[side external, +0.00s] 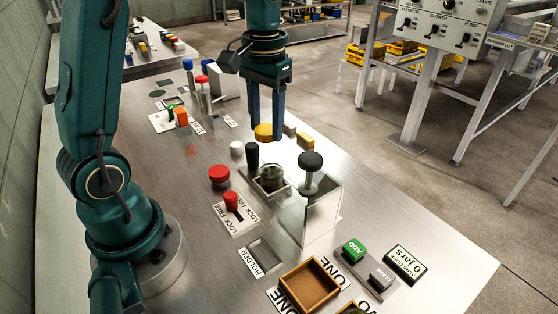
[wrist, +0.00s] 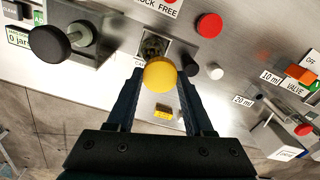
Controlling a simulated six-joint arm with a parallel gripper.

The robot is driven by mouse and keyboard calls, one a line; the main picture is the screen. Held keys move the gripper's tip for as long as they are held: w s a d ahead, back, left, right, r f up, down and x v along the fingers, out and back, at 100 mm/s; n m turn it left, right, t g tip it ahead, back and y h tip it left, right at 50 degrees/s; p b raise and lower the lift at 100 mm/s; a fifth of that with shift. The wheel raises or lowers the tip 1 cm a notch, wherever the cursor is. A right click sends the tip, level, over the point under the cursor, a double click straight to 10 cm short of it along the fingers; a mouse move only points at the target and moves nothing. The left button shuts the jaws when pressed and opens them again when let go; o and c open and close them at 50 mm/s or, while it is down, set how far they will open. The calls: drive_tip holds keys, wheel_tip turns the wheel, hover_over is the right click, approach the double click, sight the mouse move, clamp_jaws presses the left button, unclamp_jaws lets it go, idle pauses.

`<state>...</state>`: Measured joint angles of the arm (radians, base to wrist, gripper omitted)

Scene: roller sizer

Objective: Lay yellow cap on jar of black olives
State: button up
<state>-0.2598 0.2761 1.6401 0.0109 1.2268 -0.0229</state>
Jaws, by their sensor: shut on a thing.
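My gripper (side external: 265,122) is shut on the yellow cap (side external: 264,132) and holds it above the steel table. In the wrist view the yellow cap (wrist: 160,73) sits between the fingertips of my gripper (wrist: 158,82). The jar of black olives (side external: 271,178) appears as a clear jar with dark contents in a square recess. It is below the cap and nearer the side camera. In the wrist view the jar (wrist: 153,46) shows just beyond the cap. The cap and jar look apart.
A black handle (side external: 252,154) stands beside the jar, and a metal box with a black knob (side external: 311,161) is right of it. A red cap (side external: 219,173), white cap (side external: 237,148) and red lock lever (side external: 231,202) are left. A brown tray (side external: 318,287) is in front.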

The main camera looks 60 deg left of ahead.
sight(272, 163)
drive_tip(key=shift+w+d+m, duration=0.1)
drive_tip(key=shift+d+m, duration=0.2)
drive_tip(key=shift+d, duration=0.4)
drive_tip(key=shift+f, duration=3)
drive_tip(key=o, duration=1.6)
drive_tip(key=shift+r, duration=0.15)
drive_tip(key=shift+r, duration=3.4)
